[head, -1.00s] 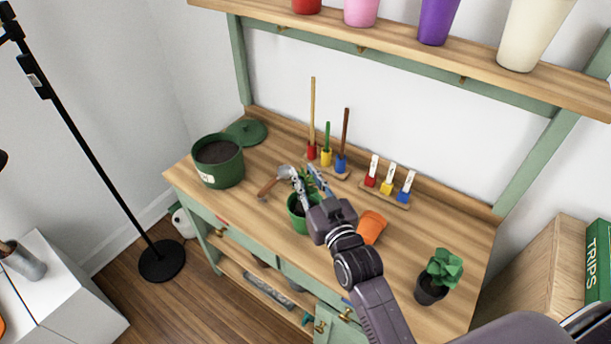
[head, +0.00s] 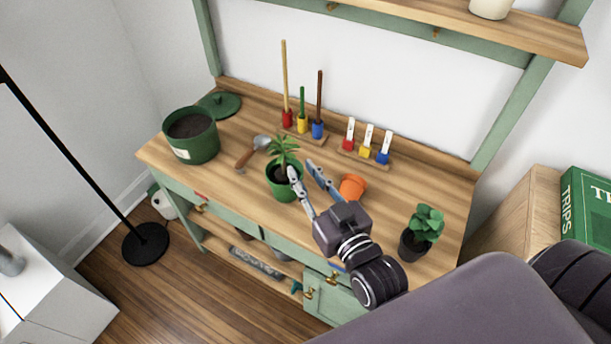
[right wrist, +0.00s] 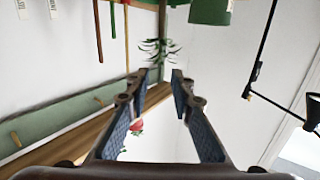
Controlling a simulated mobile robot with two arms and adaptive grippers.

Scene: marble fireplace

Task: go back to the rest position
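My right gripper (head: 302,168) is open, with its two fingers apart and nothing between them. It is in front of and slightly right of a leafy plant (head: 284,148) in a green pot (head: 281,185) on the wooden potting bench (head: 410,185). In the head view the left fingertip overlaps the pot's right edge; I cannot tell whether they touch. The right wrist view, upside down, also shows the open right gripper (right wrist: 159,78) with the plant (right wrist: 157,47) beyond the fingertips. My left gripper is not in view.
A trowel (head: 252,152) and a large green soil-filled pot (head: 191,137) are on the left. A tipped orange pot (head: 352,187) lies right of the gripper. A dark pot with a succulent (head: 421,230) stands at the bench's right. An upper shelf (head: 440,22) runs along the wall.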

